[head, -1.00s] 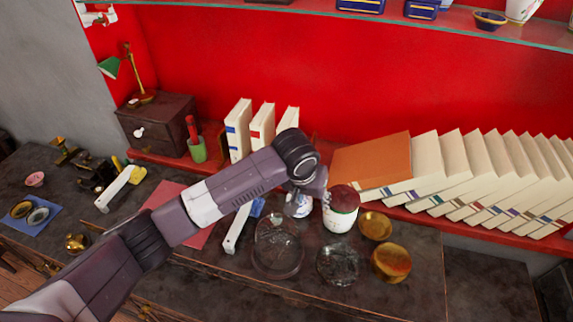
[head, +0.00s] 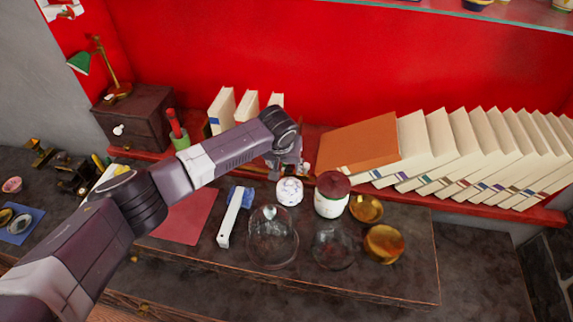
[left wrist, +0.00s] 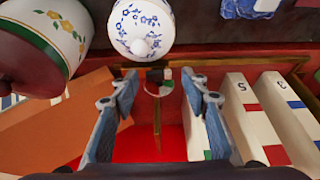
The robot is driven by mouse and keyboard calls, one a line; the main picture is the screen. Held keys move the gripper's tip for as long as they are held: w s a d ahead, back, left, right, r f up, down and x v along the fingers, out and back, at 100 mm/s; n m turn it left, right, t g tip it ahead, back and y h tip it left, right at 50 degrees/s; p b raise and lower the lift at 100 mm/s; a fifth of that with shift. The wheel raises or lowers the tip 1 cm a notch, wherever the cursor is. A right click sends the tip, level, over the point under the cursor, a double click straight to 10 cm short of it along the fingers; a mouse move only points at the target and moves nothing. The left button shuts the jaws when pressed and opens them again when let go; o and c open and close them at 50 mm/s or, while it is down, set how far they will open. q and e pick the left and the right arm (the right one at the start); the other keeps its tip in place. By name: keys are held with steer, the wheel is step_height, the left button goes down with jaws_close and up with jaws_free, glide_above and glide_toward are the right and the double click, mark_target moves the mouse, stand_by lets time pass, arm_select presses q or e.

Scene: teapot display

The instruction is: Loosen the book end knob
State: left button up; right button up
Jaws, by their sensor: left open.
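My left gripper (head: 284,170) is over the front of the low red shelf, behind the blue-and-white lidded jar, beside the upright white books. In the left wrist view its two fingers (left wrist: 158,90) are apart with nothing clamped between them. A small dark knob-like piece (left wrist: 155,74) shows between and just beyond the fingertips, with a small white, green and red round part by it. It seems to be the book end knob, but it is too small to be sure. In the head view my gripper hides this spot. My right gripper is not in view.
The blue-and-white jar (head: 289,191) and a white jar with dark red lid (head: 332,195) stand close in front. Upright books (head: 246,106) are left of the gripper; an orange book (head: 352,145) and leaning books are right. A glass dome (head: 272,240) stands nearer.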

arm_select(q)
steer(key=shift+d, duration=0.1)
jaws_close()
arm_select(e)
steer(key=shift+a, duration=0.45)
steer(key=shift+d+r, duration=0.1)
